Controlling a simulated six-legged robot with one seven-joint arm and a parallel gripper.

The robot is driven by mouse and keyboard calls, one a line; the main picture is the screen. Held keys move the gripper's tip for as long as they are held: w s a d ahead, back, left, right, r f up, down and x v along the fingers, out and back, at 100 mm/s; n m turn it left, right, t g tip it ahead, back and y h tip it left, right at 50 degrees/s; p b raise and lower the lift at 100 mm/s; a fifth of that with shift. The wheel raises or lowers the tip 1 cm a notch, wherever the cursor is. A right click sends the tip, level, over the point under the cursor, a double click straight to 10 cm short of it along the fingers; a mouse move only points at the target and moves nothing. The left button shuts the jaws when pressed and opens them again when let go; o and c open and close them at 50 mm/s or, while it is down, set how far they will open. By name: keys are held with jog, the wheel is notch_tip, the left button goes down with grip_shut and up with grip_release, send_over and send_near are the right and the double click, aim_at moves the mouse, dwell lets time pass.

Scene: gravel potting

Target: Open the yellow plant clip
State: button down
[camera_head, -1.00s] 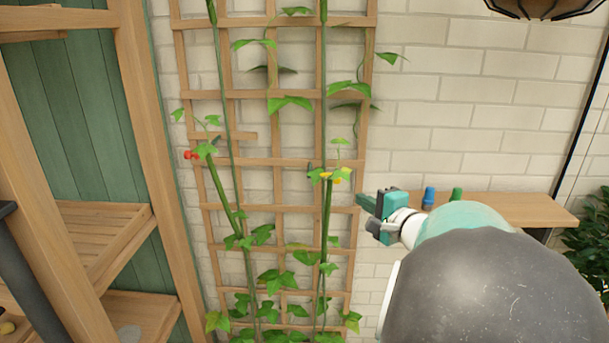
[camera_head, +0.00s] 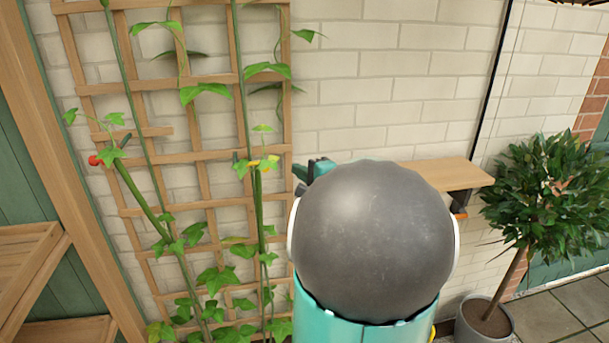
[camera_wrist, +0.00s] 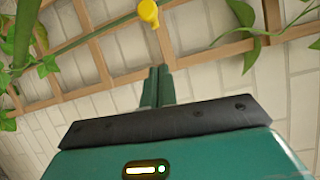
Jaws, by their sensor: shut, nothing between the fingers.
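The yellow plant clip (camera_head: 264,164) sits on a green stem at the right part of the wooden trellis (camera_head: 203,154), partly covered by leaves. In the wrist view the yellow clip (camera_wrist: 148,12) shows at the top, just beyond my fingertips and apart from them. My gripper (camera_wrist: 158,72) is shut and empty, its fingers side by side. In the head view my gripper (camera_head: 300,173) is to the right of the clip; my arm hides much of it.
A red clip (camera_head: 95,160) is on the left stem. A wooden shelf (camera_head: 450,173) juts from the brick wall at right. A potted tree (camera_head: 550,190) stands farther right. Wooden shelving (camera_head: 28,260) is at left. Leaves (camera_wrist: 240,25) hang near my gripper in the wrist view.

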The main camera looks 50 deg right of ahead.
jog(key=w+a, duration=0.1)
jog(key=w, duration=0.2)
jog(key=w+a, duration=0.1)
jog(key=w, duration=0.1)
jog(key=shift+a+r, duration=0.2)
jog(key=shift+a, duration=0.1)
jog(key=shift+s+a, duration=0.1)
jog(key=shift+a, duration=0.05)
dwell(0.3)
jog(key=shift+a, duration=0.15)
